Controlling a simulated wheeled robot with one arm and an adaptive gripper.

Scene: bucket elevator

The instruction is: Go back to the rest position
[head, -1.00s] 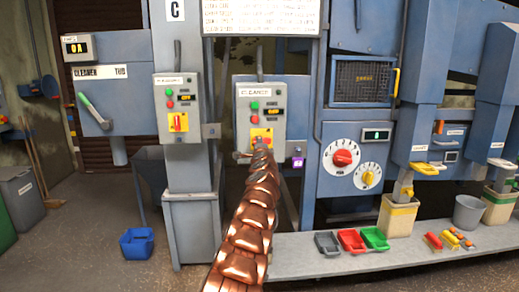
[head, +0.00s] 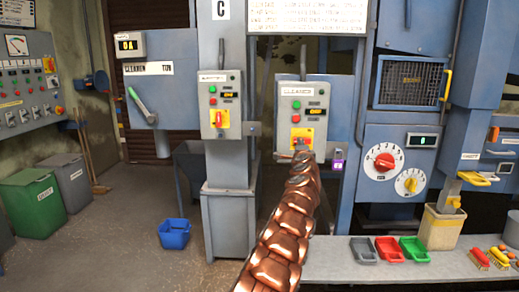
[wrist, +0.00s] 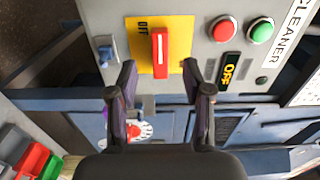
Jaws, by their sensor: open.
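My gripper (wrist: 160,72) is open and empty in the wrist view, its two dark fingers spread. Between and beyond the fingertips is a red rotary handle (wrist: 160,52) on a yellow plate (wrist: 181,35) marked OFF. Neither finger visibly touches the handle; the exact gap is hard to tell. The grey CLEANER box (head: 302,90) carries this switch, and its small display (wrist: 230,72) reads OFF in the wrist view. In the head view my copper-coloured arm reaches up to the box's lower part and my gripper is not clearly seen.
A second grey switch box (head: 220,90) is on the column to the left. A blue bin (head: 174,233) stands on open floor at left.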

